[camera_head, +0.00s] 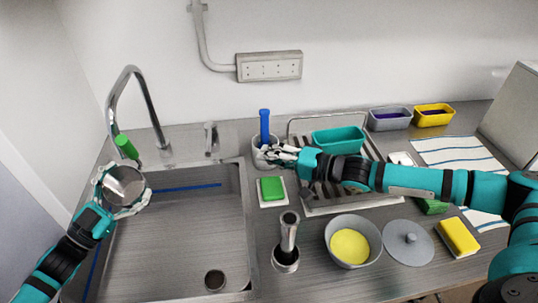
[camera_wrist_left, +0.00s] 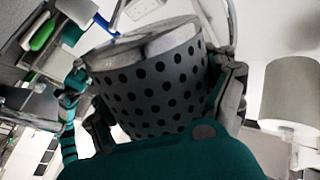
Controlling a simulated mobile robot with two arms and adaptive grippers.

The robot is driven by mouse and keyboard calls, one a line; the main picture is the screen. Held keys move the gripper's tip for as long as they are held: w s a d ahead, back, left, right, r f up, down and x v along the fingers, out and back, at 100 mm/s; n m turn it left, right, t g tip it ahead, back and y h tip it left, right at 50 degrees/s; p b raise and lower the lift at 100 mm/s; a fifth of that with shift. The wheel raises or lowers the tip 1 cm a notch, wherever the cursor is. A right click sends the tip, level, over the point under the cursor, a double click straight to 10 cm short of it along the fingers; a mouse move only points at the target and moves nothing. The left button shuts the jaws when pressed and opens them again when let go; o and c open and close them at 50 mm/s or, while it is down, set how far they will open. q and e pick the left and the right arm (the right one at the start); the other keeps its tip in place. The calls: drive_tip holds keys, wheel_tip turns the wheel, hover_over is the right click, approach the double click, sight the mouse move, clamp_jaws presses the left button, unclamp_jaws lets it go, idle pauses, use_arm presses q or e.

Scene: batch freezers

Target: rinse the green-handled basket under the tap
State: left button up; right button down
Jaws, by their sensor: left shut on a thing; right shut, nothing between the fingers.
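The basket (camera_head: 124,184) is a grey metal cup with a green handle (camera_head: 126,147) sticking up behind it. In the left wrist view its perforated side (camera_wrist_left: 155,85) fills the middle. My left gripper (camera_head: 121,190) is shut around the basket and holds it over the left part of the sink (camera_head: 180,235). The tap (camera_head: 135,95) arches above, its spout end close to the green handle; I cannot tell whether water runs. My right gripper (camera_head: 279,156) is shut and empty, beside a grey pot (camera_head: 258,158) with a blue handle (camera_head: 265,125).
A green sponge (camera_head: 272,188) lies right of the sink. A rack (camera_head: 350,203) with a teal tub (camera_head: 338,141) stands behind my right arm. A bowl (camera_head: 338,257) with yellow contents, a grey lid (camera_head: 408,242) and a yellow sponge (camera_head: 458,236) are at the front right.

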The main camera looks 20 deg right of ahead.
use_arm(q)
drive_tip(key=shift+s, duration=0.1)
drive_tip(key=shift+s+d+r+p, duration=0.1)
drive_tip(key=shift+s+p, duration=0.75)
drive_tip(key=shift+s, duration=0.4)
drive_tip(key=shift+s+d+p, duration=0.15)
drive_tip(key=shift+s+p, duration=0.5)
drive_tip(key=shift+s, duration=0.7)
drive_tip(key=shift+s+d+p, duration=0.1)
drive_tip(key=shift+s+p, duration=0.5)
drive_tip(key=shift+s, duration=0.75)
drive_tip(key=s+r+p, duration=0.3)
drive_tip(key=s+p, duration=0.2)
drive_tip(key=shift+d+r+p, duration=0.2)
drive_tip(key=shift+r+p, duration=0.15)
drive_tip(key=shift+r, duration=0.05)
